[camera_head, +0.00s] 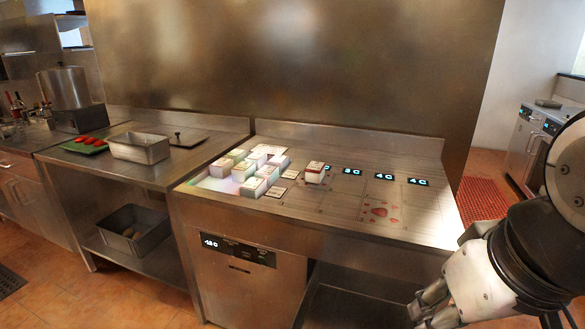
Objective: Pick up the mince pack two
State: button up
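Several small white and green packs (253,187) stand grouped on the left of the steel counter (330,222). One white pack with a red-marked top (315,172) stands apart, right of the group. I cannot read the labels, so I cannot tell which is mince pack two. My gripper (428,308) is at the lower right, in front of the counter and well away from the packs. Its fingers are small and partly cut by the frame's lower edge; whether they are open does not show clearly. No pack is seen at the gripper.
The counter's right half is mostly clear, with lit number displays (384,177) and a flat red marking (378,212). A metal tray (139,148), a green board with red items (86,145) and a large pot (65,88) stand left. A steel wall rises behind.

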aim_at(314, 171)
jog(key=i+j+z, duration=0.15)
jog(key=j, duration=0.2)
jog(key=i+j+z, duration=0.1)
jog(key=i+j, duration=0.15)
jog(key=i+j+z, duration=0.15)
jog(key=j, duration=0.35)
jog(key=i+j+z, duration=0.1)
jog(key=j, duration=0.3)
jog(key=i+j+z, duration=0.15)
jog(key=j, duration=0.25)
jog(key=i+j+z, duration=0.15)
jog(key=j, duration=0.3)
jog(key=i+j, duration=0.1)
jog(key=i, duration=0.65)
